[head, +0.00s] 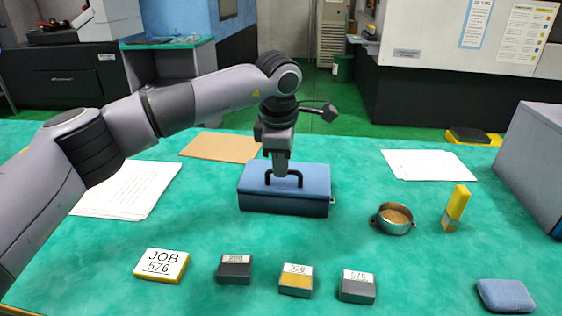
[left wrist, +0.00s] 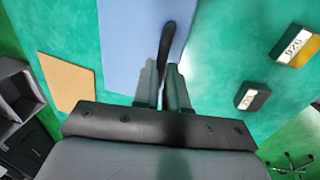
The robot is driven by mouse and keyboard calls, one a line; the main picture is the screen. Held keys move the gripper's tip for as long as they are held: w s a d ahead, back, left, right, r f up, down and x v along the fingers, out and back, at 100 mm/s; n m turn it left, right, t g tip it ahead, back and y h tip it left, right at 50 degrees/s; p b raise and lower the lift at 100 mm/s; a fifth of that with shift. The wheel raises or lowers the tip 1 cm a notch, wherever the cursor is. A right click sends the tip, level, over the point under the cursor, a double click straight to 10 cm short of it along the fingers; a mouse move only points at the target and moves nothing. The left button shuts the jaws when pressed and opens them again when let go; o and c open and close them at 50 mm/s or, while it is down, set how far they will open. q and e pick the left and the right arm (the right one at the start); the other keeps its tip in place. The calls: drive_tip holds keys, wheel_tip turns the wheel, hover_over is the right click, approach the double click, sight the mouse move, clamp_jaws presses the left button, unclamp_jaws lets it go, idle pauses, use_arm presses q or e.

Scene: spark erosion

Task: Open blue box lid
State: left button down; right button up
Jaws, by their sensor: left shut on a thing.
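The blue box (head: 284,205) stands in the middle of the green table, and its lid (head: 312,178) lies flat and closed on top. A black handle (head: 294,174) rises from the lid. My left gripper (head: 281,172) points down from above and is shut on the handle. In the left wrist view the lid (left wrist: 125,45) fills the upper middle, and the dark handle (left wrist: 168,42) runs up from between the fingertips of the gripper (left wrist: 163,72). My right gripper is not in view.
A JOB 576 block (head: 161,264) and several small labelled blocks (head: 296,279) lie in front. A metal cup (head: 394,219), a yellow block (head: 456,205) and a blue pad (head: 505,295) are to the right. Papers (head: 130,190) and a brown sheet (head: 220,146) lie behind and left.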

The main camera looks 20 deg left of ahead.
use_arm(q)
drive_tip(key=shift+r, duration=0.15)
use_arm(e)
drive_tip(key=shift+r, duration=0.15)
use_arm(q)
drive_tip(key=shift+w+a+r+p, duration=0.1)
drive_tip(key=shift+w+r+p, duration=0.35)
drive_tip(key=shift+r+p, duration=0.4)
drive_tip(key=w+p, duration=0.1)
drive_tip(key=r+p, duration=0.1)
drive_tip(key=p, duration=0.1)
drive_tip(key=shift+w+a+r, duration=0.2)
drive_tip(key=shift+w+r, duration=0.1)
drive_tip(key=shift+w, duration=0.05)
drive_tip(key=w+p, duration=0.2)
drive_tip(key=w+r+p, duration=0.1)
drive_tip(key=shift+w+a+p, duration=0.1)
drive_tip(key=shift+a+p, duration=0.25)
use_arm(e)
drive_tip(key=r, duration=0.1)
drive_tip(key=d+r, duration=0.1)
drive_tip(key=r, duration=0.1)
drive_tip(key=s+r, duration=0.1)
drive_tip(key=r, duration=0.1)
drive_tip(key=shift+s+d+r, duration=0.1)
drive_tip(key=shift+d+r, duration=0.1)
use_arm(q)
drive_tip(key=shift+f, duration=0.1)
